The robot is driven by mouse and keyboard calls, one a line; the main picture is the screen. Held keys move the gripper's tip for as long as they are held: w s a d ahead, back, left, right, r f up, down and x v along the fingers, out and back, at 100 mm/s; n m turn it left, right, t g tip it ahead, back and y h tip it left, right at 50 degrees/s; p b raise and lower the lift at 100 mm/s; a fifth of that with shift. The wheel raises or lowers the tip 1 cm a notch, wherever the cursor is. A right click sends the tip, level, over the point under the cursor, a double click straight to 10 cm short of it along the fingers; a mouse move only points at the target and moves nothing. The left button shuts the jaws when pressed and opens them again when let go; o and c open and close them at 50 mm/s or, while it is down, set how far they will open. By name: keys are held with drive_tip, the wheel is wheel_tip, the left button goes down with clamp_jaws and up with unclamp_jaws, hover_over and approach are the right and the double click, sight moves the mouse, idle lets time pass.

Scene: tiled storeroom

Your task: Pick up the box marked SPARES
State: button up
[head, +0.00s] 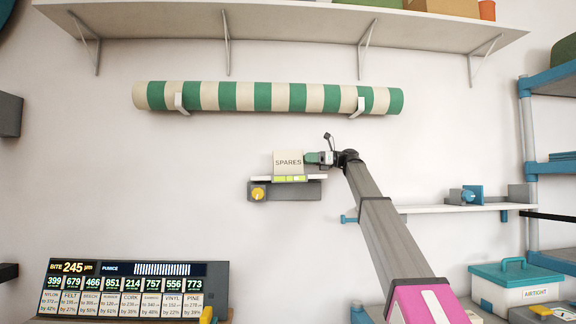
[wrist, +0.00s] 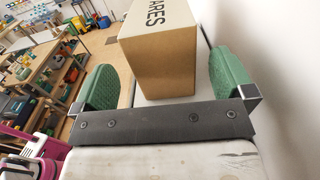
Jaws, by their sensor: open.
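The box marked SPARES (head: 288,162) is a cream-tan carton. It stands upright on a small wall ledge (head: 317,177) in the middle of the head view. My gripper (head: 312,158) reaches it from the right at about the box's height. In the wrist view the box (wrist: 165,62) shows between the two green fingers of my gripper (wrist: 161,68), with a visible gap on each side. The fingers are open and hold nothing. The far end of the box runs out of the wrist view.
The ledge's grey base carries a yellow knob (head: 258,193) and a lit green strip (head: 290,179). A striped roll (head: 268,97) hangs above on brackets. A second shelf (head: 430,209) is to the right. A display board (head: 132,290) is lower left, an AIRTIGHT box (head: 515,288) lower right.

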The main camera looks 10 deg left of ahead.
sight(294, 158)
drive_tip(key=shift+r+x, duration=0.2)
drive_tip(key=shift+x, duration=2.85)
drive_tip(key=shift+w, duration=0.1)
drive_tip(key=c, duration=1.1)
